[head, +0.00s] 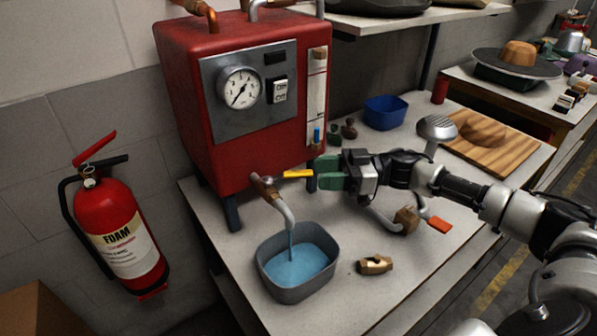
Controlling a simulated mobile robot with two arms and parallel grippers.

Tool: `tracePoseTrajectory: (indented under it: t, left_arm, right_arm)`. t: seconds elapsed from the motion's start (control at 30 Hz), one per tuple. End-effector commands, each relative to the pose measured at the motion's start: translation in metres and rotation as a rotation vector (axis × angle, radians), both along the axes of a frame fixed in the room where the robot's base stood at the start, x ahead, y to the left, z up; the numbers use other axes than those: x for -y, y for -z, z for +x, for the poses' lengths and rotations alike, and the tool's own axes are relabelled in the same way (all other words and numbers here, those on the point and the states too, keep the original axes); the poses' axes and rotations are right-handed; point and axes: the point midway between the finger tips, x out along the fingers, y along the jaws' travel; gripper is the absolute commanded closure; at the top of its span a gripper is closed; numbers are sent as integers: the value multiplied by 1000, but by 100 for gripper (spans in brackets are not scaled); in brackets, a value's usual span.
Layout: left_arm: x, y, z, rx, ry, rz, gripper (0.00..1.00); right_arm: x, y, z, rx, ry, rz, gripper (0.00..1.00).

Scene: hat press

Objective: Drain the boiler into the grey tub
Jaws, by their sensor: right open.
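The red boiler (213,150) stands on legs on the table, with a gauge and a switch on its grey panel. A drain tap with a yellow handle (298,174) comes out low on its front. Water runs from the bent spout (285,211) into the grey tub (303,292), which holds blue water (297,265). My right gripper (319,174) has green fingertips and is open at the end of the yellow handle; I cannot tell whether it touches. My left gripper is not in view.
A brass fitting (375,265) lies right of the tub. A pipe with an orange handle (438,224) sits below my right arm. A blue bin (385,112) and a wooden board (506,146) are farther back. A fire extinguisher (118,232) hangs at left.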

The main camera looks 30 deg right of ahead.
Motion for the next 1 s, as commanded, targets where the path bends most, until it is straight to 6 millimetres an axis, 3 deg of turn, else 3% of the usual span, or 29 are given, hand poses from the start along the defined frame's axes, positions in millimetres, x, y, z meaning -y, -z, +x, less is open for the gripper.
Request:
tracePoseTrajectory:
  t: [0.1, 0.3, 0.7, 1.0]
  left_arm:
    - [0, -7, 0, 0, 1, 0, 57]
    - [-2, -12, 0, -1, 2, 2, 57]
    - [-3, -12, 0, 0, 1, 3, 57]
    - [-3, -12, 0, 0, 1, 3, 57]
  right_arm:
    - [-22, -3, 9, 2, -2, 3, 55]
    - [-45, -1, 19, 1, 0, 1, 55]
    - [-52, 0, 21, 0, 0, 0, 55]
    - [-52, 0, 21, 0, 0, 0, 100]
